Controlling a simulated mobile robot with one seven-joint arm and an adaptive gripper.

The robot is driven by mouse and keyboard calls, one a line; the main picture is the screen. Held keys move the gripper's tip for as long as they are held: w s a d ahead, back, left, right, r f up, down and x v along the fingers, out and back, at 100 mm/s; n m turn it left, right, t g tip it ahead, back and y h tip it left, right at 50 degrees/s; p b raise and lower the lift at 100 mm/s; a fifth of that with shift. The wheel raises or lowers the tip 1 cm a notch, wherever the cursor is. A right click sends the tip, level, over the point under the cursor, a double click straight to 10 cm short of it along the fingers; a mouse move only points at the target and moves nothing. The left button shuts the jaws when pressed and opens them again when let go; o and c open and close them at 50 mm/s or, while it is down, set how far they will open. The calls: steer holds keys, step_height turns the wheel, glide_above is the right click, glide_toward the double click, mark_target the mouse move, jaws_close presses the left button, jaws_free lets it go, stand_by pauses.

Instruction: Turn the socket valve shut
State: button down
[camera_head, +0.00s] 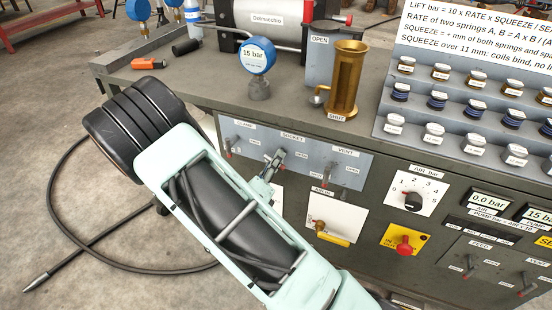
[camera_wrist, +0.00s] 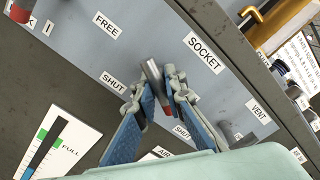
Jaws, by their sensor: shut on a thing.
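The socket valve is a grey metal lever (camera_wrist: 153,78) with a red tip on the grey panel, under the SOCKET label (camera_wrist: 205,53). In the wrist view my gripper (camera_wrist: 157,88) has its two blue-padded fingers on either side of this lever, closed on it. The lever's red end shows between the fingers.
The clamp lever (camera_head: 229,150) is left of my gripper and the vent lever (camera_head: 331,176) is right of it. A brass cylinder (camera_head: 347,80) and a blue 15 bar gauge (camera_head: 257,56) stand on the bench above. A yellow-handled air valve (camera_head: 332,238) is below.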

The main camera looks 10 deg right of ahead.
steer(key=m, duration=0.3)
steer(key=shift+s+a+f+m, duration=0.1)
steer(key=shift+m, duration=0.2)
steer(key=m, duration=0.3)
steer(key=shift+f+m, duration=0.1)
steer(key=shift+m, duration=0.2)
steer(key=m+b, duration=0.2)
steer(key=m, duration=0.4)
steer(key=shift+m+b, duration=0.3)
